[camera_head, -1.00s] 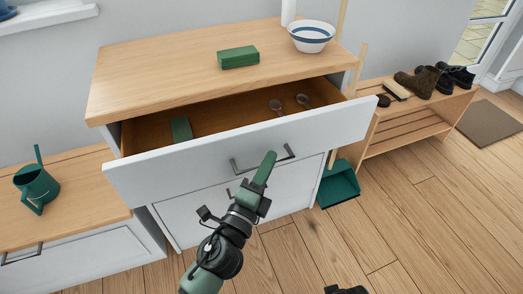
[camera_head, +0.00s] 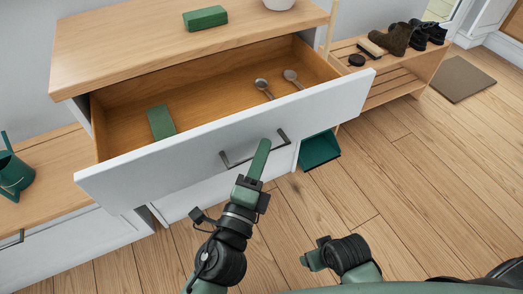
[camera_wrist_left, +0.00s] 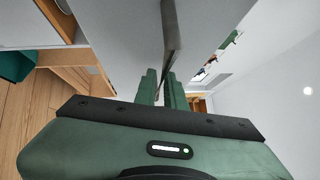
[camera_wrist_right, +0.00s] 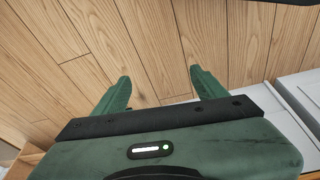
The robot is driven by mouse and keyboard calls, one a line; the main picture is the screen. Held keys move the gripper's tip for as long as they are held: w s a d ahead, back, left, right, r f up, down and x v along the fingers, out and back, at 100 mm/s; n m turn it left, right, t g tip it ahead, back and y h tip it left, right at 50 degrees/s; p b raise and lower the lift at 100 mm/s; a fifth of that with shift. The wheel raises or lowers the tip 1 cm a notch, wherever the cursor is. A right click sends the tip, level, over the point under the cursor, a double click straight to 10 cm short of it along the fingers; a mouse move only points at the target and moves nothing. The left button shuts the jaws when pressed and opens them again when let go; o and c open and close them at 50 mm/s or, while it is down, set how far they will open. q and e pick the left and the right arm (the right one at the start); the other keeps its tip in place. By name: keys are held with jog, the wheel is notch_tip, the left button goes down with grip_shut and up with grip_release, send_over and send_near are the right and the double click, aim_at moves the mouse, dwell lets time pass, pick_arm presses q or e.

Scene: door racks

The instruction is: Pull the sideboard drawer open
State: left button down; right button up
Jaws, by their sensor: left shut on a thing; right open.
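The sideboard drawer (camera_head: 190,153) is pulled well out of the sideboard (camera_head: 90,45). Its white front carries a dark bar handle (camera_head: 236,161), which also shows in the left wrist view (camera_wrist_left: 170,30). My left gripper (camera_head: 262,150) is shut on the handle, its green fingers around the bar. Inside the drawer lie a green block (camera_head: 161,122) and two spoons (camera_head: 264,88). My right gripper (camera_head: 306,257) is low over the floor, away from the drawer; in the right wrist view (camera_wrist_right: 160,90) its fingers are apart with nothing between them.
Another green block (camera_head: 205,18) and a bowl (camera_head: 279,4) stand on the sideboard top. A teal dustpan (camera_head: 319,150) is by the sideboard's right side. A shoe rack (camera_head: 385,85) with boots stands at the right. A watering can (camera_head: 14,172) is at the left. The wooden floor in front is clear.

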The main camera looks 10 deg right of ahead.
pick_arm(q)
jog(key=c, duration=1.5)
grip_release()
jog(key=shift+s+a+f, duration=0.1)
jog(key=shift+s, duration=0.05)
jog(key=shift+b+v, duration=1.45)
jog(key=shift+v, duration=2.3)
pick_arm(e)
jog(key=w+v, duration=0.1)
jog(key=v, duration=0.8)
jog(key=shift+r+t, duration=0.3)
jog(key=shift+r, duration=0.1)
jog(key=shift+s, duration=0.15)
